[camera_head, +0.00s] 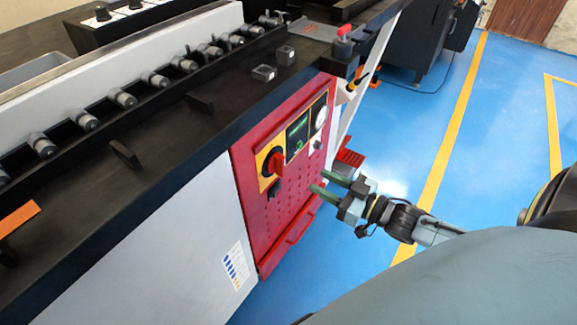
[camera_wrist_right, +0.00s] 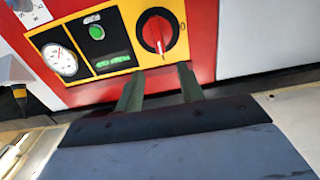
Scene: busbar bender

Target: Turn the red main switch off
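The red main switch (camera_head: 276,162) is a rotary knob on a yellow plate on the machine's red front panel (camera_head: 290,199). In the right wrist view the red knob (camera_wrist_right: 158,34) sits in a black ring, with a pale line along its handle. My right gripper (camera_head: 322,182) is in front of the panel, to the right of and a little below the knob in the head view. Its two green fingers (camera_wrist_right: 160,88) are apart and empty, pointing toward the knob without touching it. My left gripper is in neither view.
Beside the switch are a small display with a green button (camera_wrist_right: 96,31) and a round gauge (camera_wrist_right: 59,60). The machine's black top edge (camera_head: 180,115) overhangs the panel. A red pedal (camera_head: 350,158) stands low behind my gripper.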

